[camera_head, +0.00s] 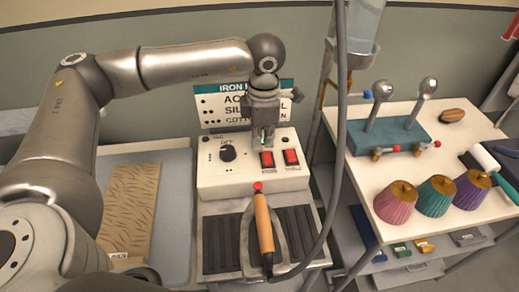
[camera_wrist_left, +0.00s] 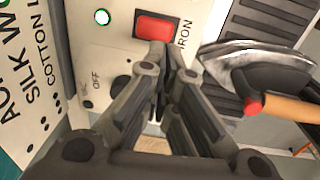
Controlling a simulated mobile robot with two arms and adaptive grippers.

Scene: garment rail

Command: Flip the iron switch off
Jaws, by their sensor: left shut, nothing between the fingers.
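The white control box (camera_head: 215,180) carries two red rocker switches, a left one (camera_head: 267,160) and a right one (camera_head: 290,157). My left gripper (camera_head: 265,142) points down over the box, just behind the left switch, with its fingers together and empty. In the left wrist view, one red switch (camera_wrist_left: 156,27) lies just beyond the fingertips (camera_wrist_left: 168,55), with the lettering IRON beside it. I cannot tell whether the fingertips touch it. A lit green lamp (camera_wrist_left: 102,17) is near it. Which way the switches are tipped is unclear. My right gripper is out of view.
The iron with its wooden handle (camera_head: 264,225) rests on the dark-ribbed stand in front of the box. A black knob (camera_head: 228,153) is left of the switches. A grey hose (camera_head: 340,120) hangs at the right. A white table (camera_head: 365,165) holds coloured pleated pieces.

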